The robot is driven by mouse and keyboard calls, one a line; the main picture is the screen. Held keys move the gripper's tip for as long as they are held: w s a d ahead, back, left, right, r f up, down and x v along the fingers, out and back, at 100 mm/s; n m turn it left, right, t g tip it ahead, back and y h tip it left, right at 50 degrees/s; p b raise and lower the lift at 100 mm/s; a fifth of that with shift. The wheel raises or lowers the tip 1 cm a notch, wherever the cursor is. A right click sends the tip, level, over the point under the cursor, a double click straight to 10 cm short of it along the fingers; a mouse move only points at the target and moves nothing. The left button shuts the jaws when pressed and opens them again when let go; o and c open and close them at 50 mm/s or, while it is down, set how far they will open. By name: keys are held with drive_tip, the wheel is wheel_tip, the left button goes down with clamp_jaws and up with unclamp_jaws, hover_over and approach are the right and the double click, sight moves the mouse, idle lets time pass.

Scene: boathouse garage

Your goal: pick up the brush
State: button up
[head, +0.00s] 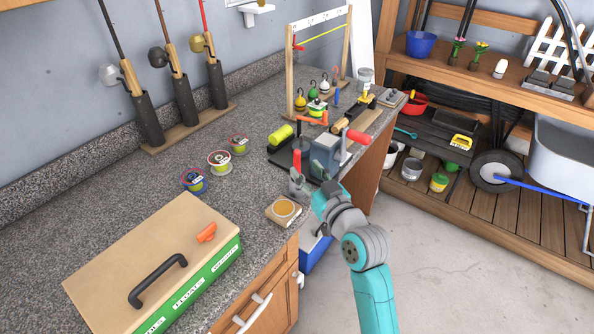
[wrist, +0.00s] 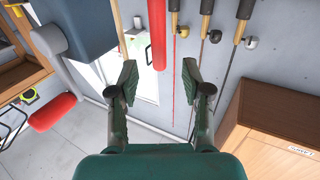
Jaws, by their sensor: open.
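I cannot pick out the brush with certainty. In the head view, a small yellow-and-dark item (head: 364,96) lies on the far part of the grey bench in front of a grey can (head: 365,76); its shape is too small to tell. My arm reaches up to the near edge of the bench, and its end is beside the blue-grey vise (head: 324,156). My gripper (wrist: 160,82) shows in the wrist view with its two dark green fingers spread apart. The fingertips are not clear in the head view. No brush is clear in the wrist view.
The vise has red handles (head: 357,136) close to my arm. A tackle box (head: 150,262), several line spools (head: 219,161) and a rod rack (head: 185,128) stand on the bench. A shelf unit (head: 480,220) and a wheelbarrow (head: 565,160) are at right. Floor at the lower right is clear.

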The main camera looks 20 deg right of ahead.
sight(299, 160)
drive_tip(key=shift+w+a, duration=0.2)
drive_tip(key=shift+w, duration=1.3)
drive_tip(key=shift+w+a, duration=0.2)
drive_tip(key=shift+w, duration=1.3)
clamp_jaws()
